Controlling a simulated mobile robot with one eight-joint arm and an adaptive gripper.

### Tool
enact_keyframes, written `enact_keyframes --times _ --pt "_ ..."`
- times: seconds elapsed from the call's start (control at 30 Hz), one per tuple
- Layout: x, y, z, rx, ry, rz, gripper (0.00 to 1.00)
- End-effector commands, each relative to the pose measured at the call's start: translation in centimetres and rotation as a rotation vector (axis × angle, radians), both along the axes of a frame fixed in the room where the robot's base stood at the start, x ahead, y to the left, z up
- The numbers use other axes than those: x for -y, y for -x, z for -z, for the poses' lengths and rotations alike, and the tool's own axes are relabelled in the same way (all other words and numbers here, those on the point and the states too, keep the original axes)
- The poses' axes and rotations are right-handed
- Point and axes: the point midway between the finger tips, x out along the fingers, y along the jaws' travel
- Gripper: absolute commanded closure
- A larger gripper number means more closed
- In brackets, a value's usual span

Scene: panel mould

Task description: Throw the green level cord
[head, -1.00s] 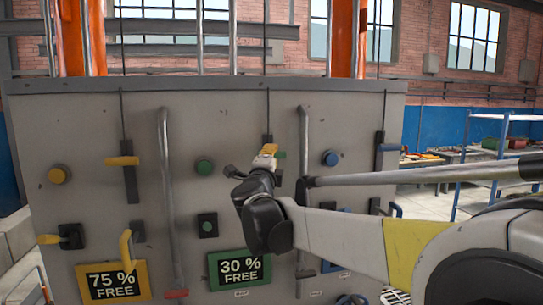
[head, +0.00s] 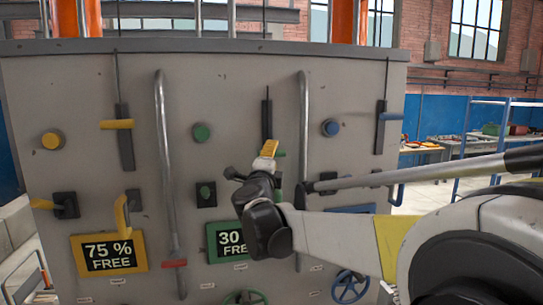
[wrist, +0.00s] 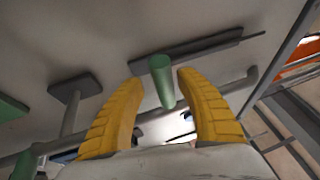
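The green level cord shows as a green handle on a dark vertical slotted bar (head: 267,112) on the grey panel. In the wrist view the green handle (wrist: 161,78) stands between the two yellow fingers of my gripper (wrist: 160,84), with a visible space on each side. The dark bar (wrist: 200,48) lies behind it. In the head view my gripper (head: 268,148) is at the bar's lower end and hides part of the handle; only a bit of green shows to its right. The gripper is open.
A yellow-handled bar (head: 118,125) is to the left and a blue-handled bar (head: 388,117) to the right. Grey vertical pipes (head: 166,165) stand out from the panel on both sides of my gripper.

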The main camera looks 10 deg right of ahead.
Motion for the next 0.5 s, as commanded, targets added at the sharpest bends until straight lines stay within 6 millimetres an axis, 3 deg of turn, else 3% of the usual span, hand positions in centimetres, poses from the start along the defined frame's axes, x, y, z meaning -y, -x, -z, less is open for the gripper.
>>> enact_keyframes --times 0.27,0.5 --pt "-0.2 0.4 0.0 0.000 0.002 0.000 0.57" --pt "-1.9 4.2 0.7 0.001 0.001 -0.003 0.57"
